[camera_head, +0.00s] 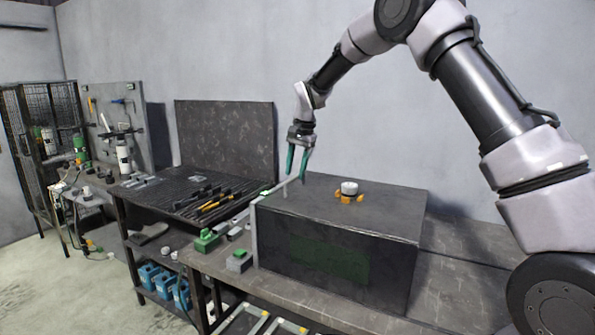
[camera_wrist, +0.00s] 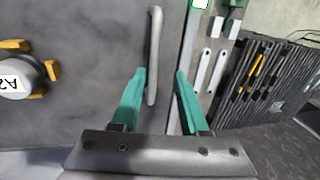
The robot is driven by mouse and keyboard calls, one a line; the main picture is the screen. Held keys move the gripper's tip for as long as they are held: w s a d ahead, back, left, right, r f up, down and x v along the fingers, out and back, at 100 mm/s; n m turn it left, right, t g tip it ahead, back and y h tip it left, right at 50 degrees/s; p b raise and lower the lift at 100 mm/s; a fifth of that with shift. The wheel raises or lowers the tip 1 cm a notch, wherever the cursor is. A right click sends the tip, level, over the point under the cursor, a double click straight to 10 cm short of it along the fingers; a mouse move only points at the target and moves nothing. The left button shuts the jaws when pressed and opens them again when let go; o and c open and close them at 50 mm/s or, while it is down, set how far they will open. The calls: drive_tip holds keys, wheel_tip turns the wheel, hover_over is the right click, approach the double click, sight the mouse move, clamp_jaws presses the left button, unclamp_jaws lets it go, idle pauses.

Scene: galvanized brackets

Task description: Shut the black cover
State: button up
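A dark box (camera_head: 330,262) stands on the workbench in the head view. Its flat, blackish top (camera_head: 340,212), which looks like the black cover, bears a pale bar handle near its left edge. I cannot tell whether there is a gap under this top. In the wrist view the handle (camera_wrist: 154,50) runs lengthwise on the grey-looking top (camera_wrist: 85,60), beside a pale edge strip (camera_wrist: 190,45). My gripper (camera_head: 297,173) is over the top's left part. In the wrist view its teal fingers (camera_wrist: 160,76) are apart, with the handle between them, nearer the left finger. Contact is unclear.
A white knob-like piece with yellow clips (camera_head: 349,188) sits on the box top. Left of the box are green and grey blocks (camera_head: 207,240) and a ribbed black mat (camera_head: 180,195) with tools. A dark panel (camera_head: 225,140) stands upright behind the mat.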

drive_tip(key=shift+d, duration=0.15)
drive_tip(key=shift+r, duration=0.15)
drive_tip(key=w+v, duration=0.1)
drive_tip(key=v, duration=0.9)
drive_tip(key=shift+s+r, duration=0.25)
drive_tip(key=shift+s, duration=0.25)
